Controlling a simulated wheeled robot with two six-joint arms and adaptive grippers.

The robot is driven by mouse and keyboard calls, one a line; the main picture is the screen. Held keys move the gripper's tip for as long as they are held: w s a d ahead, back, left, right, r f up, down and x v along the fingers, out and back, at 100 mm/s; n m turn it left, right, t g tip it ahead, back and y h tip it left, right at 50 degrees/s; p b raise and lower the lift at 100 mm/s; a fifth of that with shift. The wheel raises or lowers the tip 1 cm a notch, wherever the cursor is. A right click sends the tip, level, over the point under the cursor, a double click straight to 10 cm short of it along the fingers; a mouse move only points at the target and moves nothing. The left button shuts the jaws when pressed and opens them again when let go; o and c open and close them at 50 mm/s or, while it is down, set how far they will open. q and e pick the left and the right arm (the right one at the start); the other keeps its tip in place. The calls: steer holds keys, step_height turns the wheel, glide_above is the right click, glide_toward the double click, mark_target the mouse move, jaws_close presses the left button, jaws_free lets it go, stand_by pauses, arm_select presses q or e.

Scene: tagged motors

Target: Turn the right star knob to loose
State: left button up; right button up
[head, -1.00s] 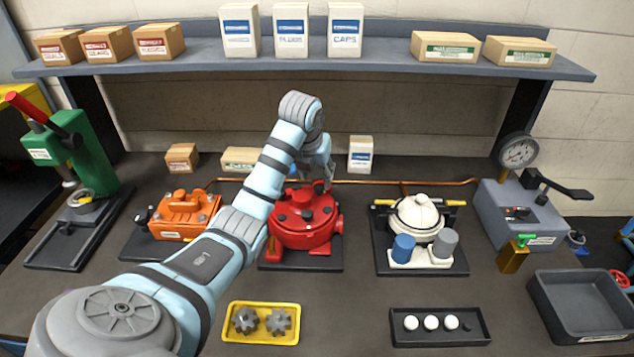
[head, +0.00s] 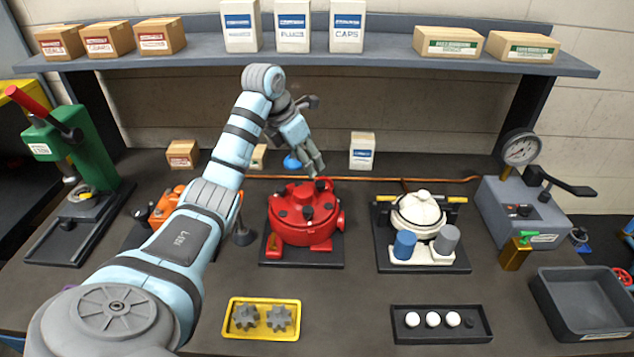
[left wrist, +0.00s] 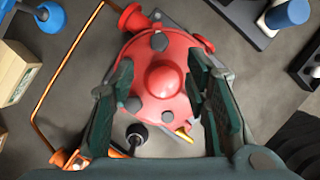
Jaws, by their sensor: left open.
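A red round housing (head: 303,230) with several dark knobs around its domed lid stands on a black base in the middle of the bench. A dark knob (head: 308,212) shows at the front of the lid; which one is the right star knob I cannot tell for sure. My left gripper (head: 318,168) is open, above the back right of the housing. In the left wrist view my left gripper (left wrist: 165,85) has its fingers apart on either side of the red dome (left wrist: 168,82), with nothing held. A dark knob (left wrist: 133,104) is partly beside one finger. My right gripper is not in view.
A white-lidded unit (head: 418,212) with blue and grey cylinders stands to the right. An orange unit (head: 172,200) is partly behind my left arm. A copper pipe (head: 380,180) runs behind. A yellow tray (head: 233,333) and a black tray (head: 398,334) lie in front.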

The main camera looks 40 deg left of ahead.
mark_target(320, 183)
arm_select(q)
steer(key=x, duration=0.8)
steer(key=shift+w+f, duration=0.25)
steer(key=shift+f, duration=0.05)
steer(key=shift+c, duration=0.3)
jaws_close()
